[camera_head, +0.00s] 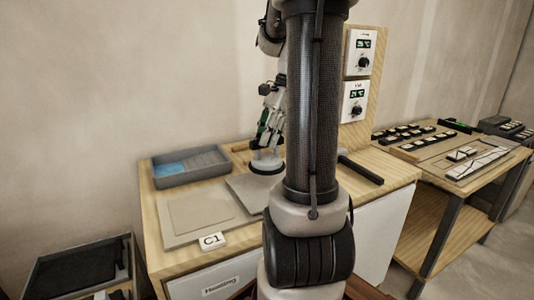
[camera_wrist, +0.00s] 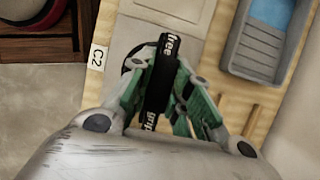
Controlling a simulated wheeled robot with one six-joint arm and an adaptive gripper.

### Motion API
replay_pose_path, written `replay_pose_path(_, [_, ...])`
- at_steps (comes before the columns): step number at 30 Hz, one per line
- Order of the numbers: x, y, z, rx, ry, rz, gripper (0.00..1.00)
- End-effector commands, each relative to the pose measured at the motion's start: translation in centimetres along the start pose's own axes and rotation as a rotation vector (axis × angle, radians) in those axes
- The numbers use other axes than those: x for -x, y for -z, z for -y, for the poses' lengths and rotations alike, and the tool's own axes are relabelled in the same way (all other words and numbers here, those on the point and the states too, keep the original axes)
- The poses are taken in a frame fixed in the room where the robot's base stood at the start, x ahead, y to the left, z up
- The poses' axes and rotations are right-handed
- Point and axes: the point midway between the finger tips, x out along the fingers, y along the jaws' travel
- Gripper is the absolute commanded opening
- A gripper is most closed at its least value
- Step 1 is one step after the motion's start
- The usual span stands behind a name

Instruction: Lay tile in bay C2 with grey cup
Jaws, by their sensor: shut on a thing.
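My gripper (camera_head: 268,130) is shut on the handle of a suction cup (camera_head: 266,160), which has a grey round body and a dark rim. In the wrist view, my gripper (camera_wrist: 158,88) has its green fingers on both sides of the black handle (camera_wrist: 160,75), marked "free" and "grip". The cup is over a grey slab (camera_head: 243,190) on the bench; I cannot tell whether it touches or holds a tile. The slab's right part is hidden behind my arm. The C2 label (camera_wrist: 96,57) shows left of the handle in the wrist view.
Bay C1 (camera_head: 200,218) has its label (camera_head: 211,241) at the front. A grey tray (camera_head: 190,166) with a blue patch stands at the back left. Two control panels (camera_head: 354,103) are on an upright board. A black bar (camera_head: 361,169) lies right of my arm. A second table (camera_head: 450,160) holds small parts.

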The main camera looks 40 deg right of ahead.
Motion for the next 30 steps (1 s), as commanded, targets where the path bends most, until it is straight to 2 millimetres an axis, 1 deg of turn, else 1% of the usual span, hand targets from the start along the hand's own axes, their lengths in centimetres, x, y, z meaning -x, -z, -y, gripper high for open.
replay_pose_path(1, [0.9,-0.4,0.0,0.003,0.003,-0.002,0.00])
replay_pose_path(3, [1.9,-0.8,0.1,0.002,0.002,-0.001,0.00])
replay_pose_path(9, [4.4,-1.8,0.1,0.001,0.002,-0.001,0.00])
replay_pose_path(24, [8.4,-3.5,0.0,0.001,0.001,0.000,0.00])
replay_pose_path(30, [9.5,-3.9,0.0,0.001,-0.001,0.000,0.00])
